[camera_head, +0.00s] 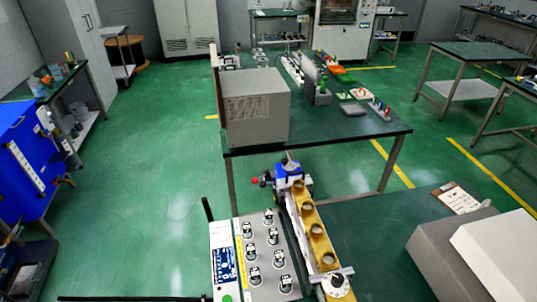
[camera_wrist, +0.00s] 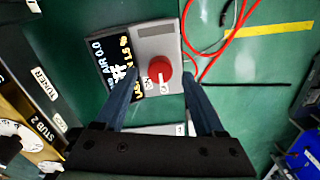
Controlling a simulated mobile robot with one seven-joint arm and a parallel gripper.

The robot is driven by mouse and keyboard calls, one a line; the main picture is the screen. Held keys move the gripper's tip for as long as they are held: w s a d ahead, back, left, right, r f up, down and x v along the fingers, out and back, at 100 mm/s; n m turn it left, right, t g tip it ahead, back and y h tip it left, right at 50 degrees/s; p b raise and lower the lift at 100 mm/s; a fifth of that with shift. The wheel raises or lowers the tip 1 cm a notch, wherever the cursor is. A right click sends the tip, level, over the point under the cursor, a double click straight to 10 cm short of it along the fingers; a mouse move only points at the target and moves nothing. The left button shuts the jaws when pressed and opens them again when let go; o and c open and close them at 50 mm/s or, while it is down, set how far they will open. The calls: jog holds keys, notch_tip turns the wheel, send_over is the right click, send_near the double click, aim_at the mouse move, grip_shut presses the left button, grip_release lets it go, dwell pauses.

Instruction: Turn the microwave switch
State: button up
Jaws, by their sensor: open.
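In the wrist view, a small grey box has a dark display (camera_wrist: 120,58) with white and yellow text. A round red knob (camera_wrist: 160,66) with a pale pointer mark sits beside the display on the same box. My gripper (camera_wrist: 158,82) is open, with one dark finger to the left of the red knob and the other to its right. The fingers appear apart from the knob, but their distance above it is hard to tell. I cannot make out my gripper in the head view.
Red cables (camera_wrist: 237,22) run beside the box. A panel labelled tuner and stub 2 with a white dial (camera_wrist: 12,140) is at the left. In the head view, a yellow waveguide (camera_head: 308,222) and a grey panel with several knobs (camera_head: 278,236) stand in front.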

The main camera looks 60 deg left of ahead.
notch_tip(320, 180, up, 12)
jog(key=shift+f+b, duration=0.25)
jog(key=shift+b, duration=0.05)
dwell(0.3)
jog(key=w+r+m+t+y+b, duration=0.3)
jog(key=w+r+t, duration=0.7)
jog(key=w+r, duration=1.15)
jog(key=w+d+r+m+t, duration=0.2)
jog(key=w+d+r+t, duration=0.1)
jog(key=r, duration=0.6)
jog(key=w+d+r+m+t, duration=0.1)
jog(key=w+d+r+t, duration=0.2)
jog(key=r, duration=0.5)
jog(key=s+d+r+m+t+h, duration=0.1)
jog(key=s+d+r+t, duration=0.2)
jog(key=r, duration=0.5)
jog(key=s+d+r+m+t+h+b, duration=0.1)
jog(key=s+d+r+t, duration=0.3)
jog(key=r, duration=0.5)
jog(key=s+d+r+m+t+h+b, duration=0.1)
jog(key=s+d+r+t, duration=0.3)
jog(key=r, duration=0.5)
jog(key=shift+s+d+r+m, duration=0.2)
jog(key=shift+s+d+m, duration=0.35)
jog(key=shift+s+m, duration=0.35)
